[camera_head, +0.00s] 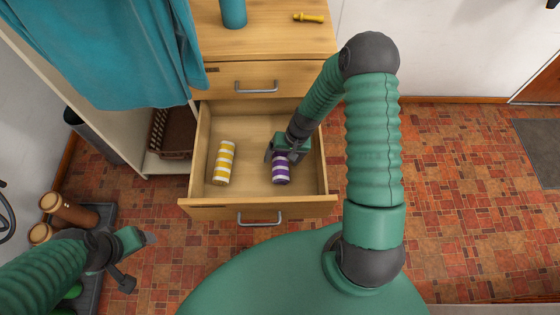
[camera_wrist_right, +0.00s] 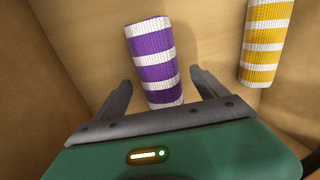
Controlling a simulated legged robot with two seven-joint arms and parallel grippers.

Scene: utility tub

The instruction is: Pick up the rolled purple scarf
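The rolled purple scarf (camera_head: 280,172), purple with white stripes, lies in the open drawer (camera_head: 255,185), right of its middle. My right gripper (camera_head: 285,152) is down in the drawer over the far end of the scarf and hides that end in the head view. In the right wrist view the purple scarf (camera_wrist_right: 155,65) has its near end between the two open fingers of my right gripper (camera_wrist_right: 160,88), with a gap to each finger. My left gripper (camera_head: 138,258) is at the lower left, away from the drawer; its opening is hard to make out.
A yellow-and-white rolled scarf (camera_head: 224,162) lies left of the purple one; it also shows in the wrist view (camera_wrist_right: 267,40). The drawer walls enclose both. A blue cylinder (camera_head: 233,12) and a yellow object (camera_head: 308,17) are on the cabinet top. A teal cloth hangs upper left.

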